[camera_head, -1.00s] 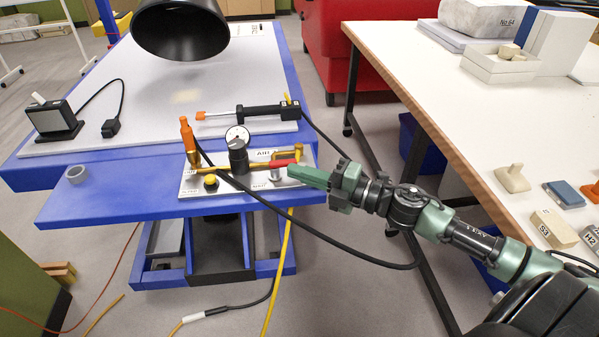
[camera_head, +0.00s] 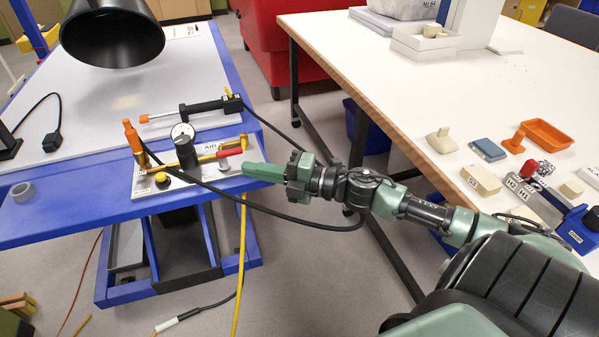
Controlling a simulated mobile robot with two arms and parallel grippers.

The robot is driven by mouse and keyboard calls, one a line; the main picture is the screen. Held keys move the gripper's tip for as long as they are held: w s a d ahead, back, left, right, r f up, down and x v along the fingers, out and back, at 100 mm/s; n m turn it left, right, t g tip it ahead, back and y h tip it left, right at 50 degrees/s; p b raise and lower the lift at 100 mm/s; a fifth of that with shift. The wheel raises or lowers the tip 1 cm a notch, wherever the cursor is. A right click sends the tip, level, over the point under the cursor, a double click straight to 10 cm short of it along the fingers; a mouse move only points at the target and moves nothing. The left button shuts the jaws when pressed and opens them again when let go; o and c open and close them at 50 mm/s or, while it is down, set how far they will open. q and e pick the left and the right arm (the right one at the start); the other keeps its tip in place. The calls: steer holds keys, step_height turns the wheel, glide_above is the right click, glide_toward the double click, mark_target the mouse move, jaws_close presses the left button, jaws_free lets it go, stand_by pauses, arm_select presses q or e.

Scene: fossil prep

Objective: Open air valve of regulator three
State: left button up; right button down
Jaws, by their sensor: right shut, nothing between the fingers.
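The air panel (camera_head: 148,189) is a pale plate on the near right corner of the blue bench. It carries a round gauge (camera_head: 182,131), a black knob (camera_head: 185,150), a yellow button (camera_head: 162,180) and brass piping. A label reading "AIR" is partly hidden. The valve's red lever (camera_head: 230,152) lies roughly in line with the brass pipe at the panel's right end. My right gripper (camera_head: 248,169) is shut and empty, pointing left. Its tips look just right of and below the lever, apart from it in the picture. My left gripper is out of view.
A black cable (camera_head: 240,198) loops below my right gripper. A black hood (camera_head: 112,35) hangs over the bench. A white table (camera_head: 350,80) with blocks and an orange tray (camera_head: 546,134) is at right.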

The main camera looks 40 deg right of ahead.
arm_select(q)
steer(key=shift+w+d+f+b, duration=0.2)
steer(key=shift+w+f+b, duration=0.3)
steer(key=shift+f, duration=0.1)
arm_select(e)
steer(key=s+d, duration=0.4)
steer(key=d, duration=0.4)
steer(key=shift+s+f, duration=0.15)
steer(key=shift+f, duration=0.1)
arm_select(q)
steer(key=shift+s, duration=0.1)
arm_select(e)
steer(key=shift+f, duration=0.1)
